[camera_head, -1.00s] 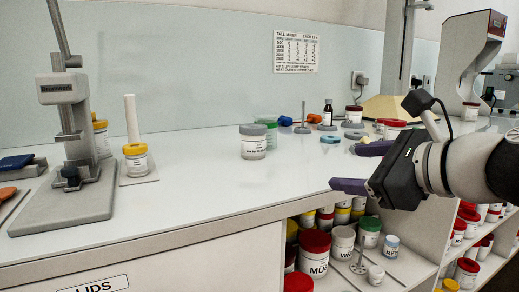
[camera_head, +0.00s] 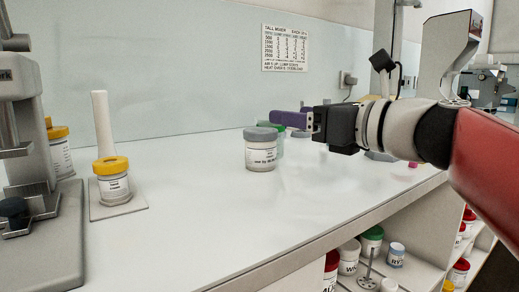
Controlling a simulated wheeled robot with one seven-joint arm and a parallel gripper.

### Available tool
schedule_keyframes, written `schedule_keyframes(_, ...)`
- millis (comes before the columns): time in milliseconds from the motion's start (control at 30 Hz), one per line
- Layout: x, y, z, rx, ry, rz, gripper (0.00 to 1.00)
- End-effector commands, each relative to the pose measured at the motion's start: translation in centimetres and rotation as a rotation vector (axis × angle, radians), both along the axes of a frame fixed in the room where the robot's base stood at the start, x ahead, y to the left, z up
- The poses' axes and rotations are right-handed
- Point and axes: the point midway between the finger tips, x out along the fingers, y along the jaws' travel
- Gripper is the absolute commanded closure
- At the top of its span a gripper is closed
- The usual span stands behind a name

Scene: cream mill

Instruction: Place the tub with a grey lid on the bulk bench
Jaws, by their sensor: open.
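The tub with a grey lid (camera_head: 261,150) stands upright on the white bench (camera_head: 200,215), near the middle of the view. A tub with a green lid (camera_head: 281,138) stands close behind it, partly hidden. My gripper (camera_head: 275,118) reaches in from the right with purple fingers pointing left. In the picture its fingertips are just above and to the right of the grey lid. It is open and empty, and I cannot tell whether it touches anything. I cannot tell which surface is the bulk bench.
A yellow-lidded tub (camera_head: 112,182) stands on a small plate at left, beside a grey stand machine (camera_head: 40,180). A shelf (camera_head: 410,270) below the bench holds several lidded tubs. The bench front between the machine and my gripper is clear.

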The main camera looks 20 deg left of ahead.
Motion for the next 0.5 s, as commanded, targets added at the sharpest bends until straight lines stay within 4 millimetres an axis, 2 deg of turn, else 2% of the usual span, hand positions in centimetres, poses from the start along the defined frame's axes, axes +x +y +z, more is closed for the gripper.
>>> schedule_keyframes(33,0.0,0.0,-1.6,0.001,0.003,-0.001,0.36)
schedule_keyframes(100,0.0,0.0,-3.3,0.0,0.004,-0.001,0.36)
schedule_keyframes(267,0.0,0.0,-6.5,0.0,0.002,-0.001,0.36)
schedule_keyframes(500,1.2,2.1,-6.3,-0.001,0.0,0.0,0.36)
